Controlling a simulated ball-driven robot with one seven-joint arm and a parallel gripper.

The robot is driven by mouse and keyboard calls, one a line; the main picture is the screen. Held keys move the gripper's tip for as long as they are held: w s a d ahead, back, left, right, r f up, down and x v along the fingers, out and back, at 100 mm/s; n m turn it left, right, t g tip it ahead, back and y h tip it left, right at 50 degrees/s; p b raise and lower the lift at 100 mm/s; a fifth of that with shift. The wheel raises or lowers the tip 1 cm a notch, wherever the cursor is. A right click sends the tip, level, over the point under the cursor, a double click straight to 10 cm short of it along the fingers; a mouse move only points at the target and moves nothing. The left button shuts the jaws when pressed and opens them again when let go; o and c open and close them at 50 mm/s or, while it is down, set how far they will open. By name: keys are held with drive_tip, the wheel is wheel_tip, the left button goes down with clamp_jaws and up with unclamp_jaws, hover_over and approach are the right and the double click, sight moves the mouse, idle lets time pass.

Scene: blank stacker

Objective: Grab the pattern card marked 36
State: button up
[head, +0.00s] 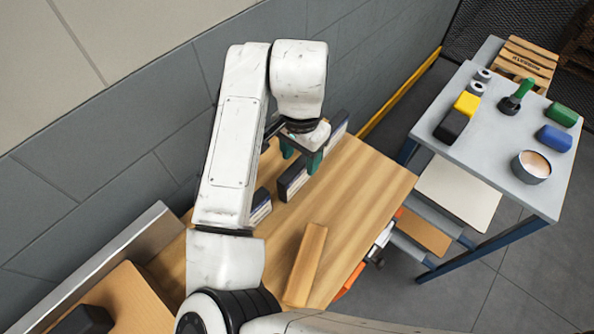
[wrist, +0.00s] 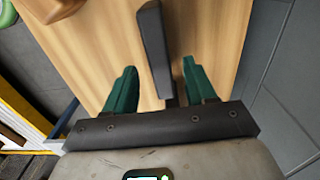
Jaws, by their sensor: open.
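Several dark upright slabs, which look like the pattern cards, stand in a row on the wooden table. One card (head: 292,181) is just below my gripper (head: 301,157), another card (head: 338,128) is farther back, and a third card (head: 260,208) is partly behind my arm. I cannot read any number, so I cannot tell which is 36. In the wrist view, my gripper (wrist: 159,68) is open, with green fingers on either side of a dark slab (wrist: 153,45). No contact between fingers and slab is visible.
A wooden block (head: 305,264) lies on the table's (head: 365,185) front part. A grey wall runs close behind the row. A separate grey table (head: 488,137) at right holds a cup (head: 530,167) and several small items. The table's middle right is clear.

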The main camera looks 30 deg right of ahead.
sight(299, 174)
drive_tip(key=shift+a+f+p, duration=0.2)
drive_tip(key=shift+f+p, duration=0.55)
drive_tip(key=shift+f, duration=2.65)
drive_tip(key=shift+c, duration=0.3)
clamp_jaws()
